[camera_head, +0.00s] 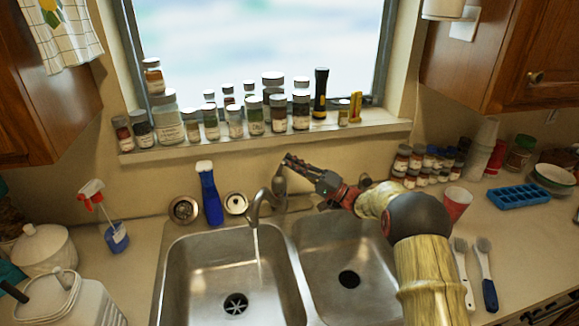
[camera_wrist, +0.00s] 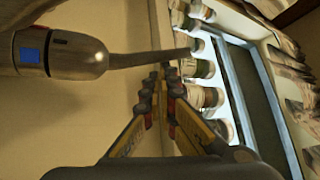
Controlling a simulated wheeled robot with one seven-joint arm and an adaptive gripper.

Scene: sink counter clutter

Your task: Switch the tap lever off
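The tap (camera_head: 262,204) stands behind the two sink basins, and a thin stream of water (camera_head: 257,245) runs from its spout into the left basin. Its lever (camera_head: 280,182) sticks up at the tap's top. In the wrist view the tap body (camera_wrist: 60,53) has a blue mark, and the lever (camera_wrist: 145,58) reaches right, across the front of my fingertips. My gripper (camera_head: 287,160) comes from the right, with its tips close by the lever; it also shows in the wrist view (camera_wrist: 164,72). The fingers look shut, with nothing seen between them. I cannot tell if they touch the lever.
Several jars (camera_head: 236,122) line the window sill (camera_head: 240,148) above the tap. A blue bottle (camera_head: 211,195) stands left of the tap. More jars (camera_head: 412,165), a red cup (camera_head: 456,204) and brushes (camera_head: 485,272) are on the right counter. The right basin (camera_head: 335,245) lies below my arm.

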